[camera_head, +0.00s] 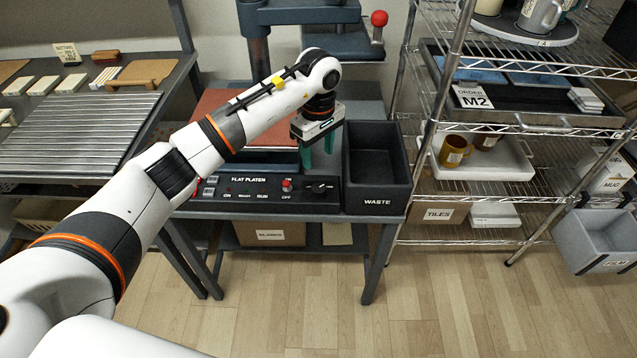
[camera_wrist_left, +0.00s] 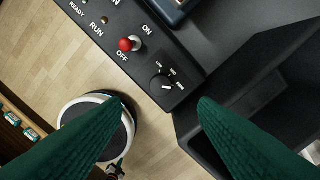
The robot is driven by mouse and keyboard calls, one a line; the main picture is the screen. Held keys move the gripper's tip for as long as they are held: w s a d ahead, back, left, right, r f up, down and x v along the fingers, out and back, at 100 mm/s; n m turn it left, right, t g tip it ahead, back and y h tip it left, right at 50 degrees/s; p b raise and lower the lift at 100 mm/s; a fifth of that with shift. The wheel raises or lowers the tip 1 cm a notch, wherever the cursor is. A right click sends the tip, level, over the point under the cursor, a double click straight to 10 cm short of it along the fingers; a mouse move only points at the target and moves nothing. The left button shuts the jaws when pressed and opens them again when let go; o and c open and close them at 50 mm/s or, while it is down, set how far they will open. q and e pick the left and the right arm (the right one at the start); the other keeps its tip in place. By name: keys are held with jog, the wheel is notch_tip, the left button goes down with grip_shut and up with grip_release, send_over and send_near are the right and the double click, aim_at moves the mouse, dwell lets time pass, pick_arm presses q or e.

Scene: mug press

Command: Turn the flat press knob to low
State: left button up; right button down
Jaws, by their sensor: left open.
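The flat press control panel (camera_head: 262,190) runs along the front of the bench. Its black knob (camera_head: 320,187) is at the right end, beside the red-capped ON/OFF switch (camera_head: 287,185). In the left wrist view the knob (camera_wrist_left: 162,84) has a white pointer line and small markings around it, too small to read surely. The red switch (camera_wrist_left: 127,44) lies up and left of it. My left gripper (camera_head: 318,152) hangs above the panel's right end. In the wrist view its two green fingers (camera_wrist_left: 160,112) are apart and empty, with the knob between and beyond the tips. My right gripper is not in view.
The black WASTE bin (camera_head: 377,172) stands right against the panel's end, close to my left gripper. The press with its red-knobbed lever (camera_head: 379,19) rises behind. A wire shelf (camera_head: 520,130) with mugs is at the right. Floor in front is clear.

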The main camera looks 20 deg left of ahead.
aim_at(318, 188)
pick_arm(q)
notch_tip(318, 188, down, 11)
jog(key=shift+d, duration=0.1)
jog(key=shift+c, duration=0.2)
jog(key=c, duration=0.9)
jog(key=shift+c, duration=0.2)
